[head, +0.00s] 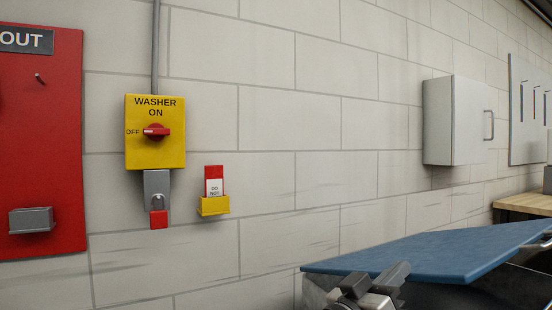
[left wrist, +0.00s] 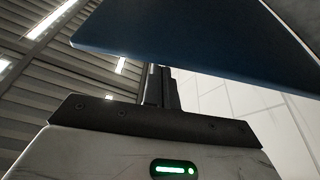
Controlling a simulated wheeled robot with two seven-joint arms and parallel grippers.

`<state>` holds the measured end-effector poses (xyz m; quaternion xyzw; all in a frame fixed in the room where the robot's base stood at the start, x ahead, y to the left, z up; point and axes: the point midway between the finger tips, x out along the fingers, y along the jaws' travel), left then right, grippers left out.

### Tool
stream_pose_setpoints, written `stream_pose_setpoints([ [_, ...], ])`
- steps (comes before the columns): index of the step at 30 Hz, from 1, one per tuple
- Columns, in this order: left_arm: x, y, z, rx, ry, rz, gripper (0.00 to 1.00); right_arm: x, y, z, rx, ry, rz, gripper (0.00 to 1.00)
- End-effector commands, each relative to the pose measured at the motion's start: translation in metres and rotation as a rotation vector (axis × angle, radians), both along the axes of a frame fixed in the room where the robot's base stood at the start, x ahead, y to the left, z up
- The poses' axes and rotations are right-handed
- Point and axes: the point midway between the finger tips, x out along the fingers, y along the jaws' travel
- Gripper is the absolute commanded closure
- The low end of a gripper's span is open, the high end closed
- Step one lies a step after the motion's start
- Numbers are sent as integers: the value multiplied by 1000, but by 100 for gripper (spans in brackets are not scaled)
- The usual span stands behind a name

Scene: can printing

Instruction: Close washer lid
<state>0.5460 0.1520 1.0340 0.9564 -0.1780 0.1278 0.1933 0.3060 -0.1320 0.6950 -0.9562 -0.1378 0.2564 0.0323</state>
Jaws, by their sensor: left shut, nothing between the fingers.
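The blue washer lid (head: 440,254) is at the lower right of the head view. It is partly open and slopes, with its right part higher than its left. My left gripper (head: 376,284) is at the bottom of the head view, overlapping the lid's near edge. It is shut and empty. In the left wrist view the lid (left wrist: 195,50) spans the top, and the shut fingers (left wrist: 161,86) reach up to its edge. I cannot tell whether they touch it. The grey washer body (head: 314,288) shows under the lid and is mostly hidden. My right gripper is not in view.
On the block wall are a yellow washer switch box (head: 155,131), a yellow tag holder (head: 214,206), a red lockout board (head: 42,130) and a white cabinet (head: 452,120). A wooden bench (head: 522,203) stands at the far right.

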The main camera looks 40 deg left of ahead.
Motion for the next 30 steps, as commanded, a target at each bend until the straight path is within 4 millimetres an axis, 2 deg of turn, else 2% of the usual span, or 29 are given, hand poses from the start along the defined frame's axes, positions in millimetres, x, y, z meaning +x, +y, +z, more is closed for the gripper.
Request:
stream_pose_setpoints([
  [1,-1,-2,-12,19,-7,0,100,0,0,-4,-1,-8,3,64],
  [3,-3,-4,-19,43,-18,2,100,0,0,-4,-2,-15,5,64],
  [9,-4,-8,-30,82,-36,3,100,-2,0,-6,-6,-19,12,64],
  [30,-5,-8,-31,92,-40,3,100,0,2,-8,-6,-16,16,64],
])
